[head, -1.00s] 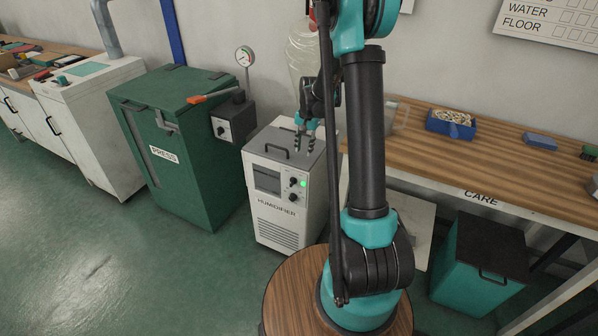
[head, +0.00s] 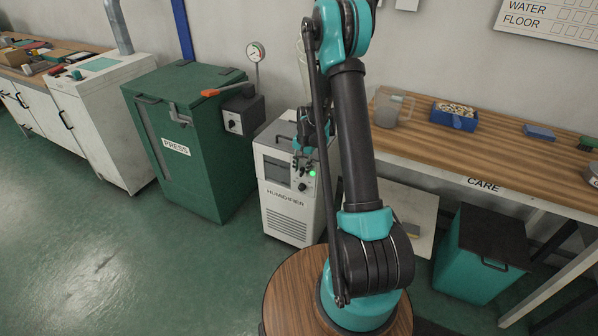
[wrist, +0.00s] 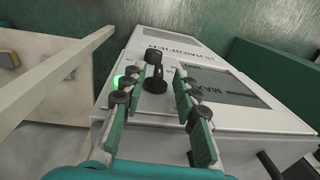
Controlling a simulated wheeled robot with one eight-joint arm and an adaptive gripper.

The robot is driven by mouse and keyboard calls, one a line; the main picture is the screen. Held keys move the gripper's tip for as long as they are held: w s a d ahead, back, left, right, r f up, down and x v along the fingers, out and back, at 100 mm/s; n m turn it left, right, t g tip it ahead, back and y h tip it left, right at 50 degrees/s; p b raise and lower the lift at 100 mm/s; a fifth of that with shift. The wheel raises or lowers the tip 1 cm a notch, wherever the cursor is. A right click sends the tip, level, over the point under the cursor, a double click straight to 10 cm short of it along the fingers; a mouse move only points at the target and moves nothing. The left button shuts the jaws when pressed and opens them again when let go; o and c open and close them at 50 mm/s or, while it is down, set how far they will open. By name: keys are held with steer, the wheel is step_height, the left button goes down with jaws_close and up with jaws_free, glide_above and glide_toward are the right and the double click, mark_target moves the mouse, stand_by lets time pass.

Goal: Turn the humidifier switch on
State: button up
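The white humidifier (head: 290,215) stands on the floor beside the green press, with its labelled front panel facing me. A green light (head: 312,173) glows on its panel. My gripper (head: 305,162) is at the upper right of this panel and covers part of the controls. In the wrist view, my gripper (wrist: 158,80) is open, its fingers on either side of a black knob (wrist: 156,84). I cannot tell whether they touch it. A second black knob (wrist: 152,56) lies just beyond. The green light (wrist: 118,81) shows left of the fingers.
The green press (head: 200,185) with a dial gauge stands left of the humidifier. A wooden workbench (head: 500,150) holding a clear jug (head: 392,108) and a blue tray (head: 454,117) is on the right. Open floor lies in front of the press.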

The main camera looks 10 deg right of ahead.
steer(key=shift+w+f, duration=0.15)
steer(key=shift+f, duration=0.7)
steer(key=shift+s, duration=0.2)
steer(key=shift+a, duration=0.1)
jaws_close()
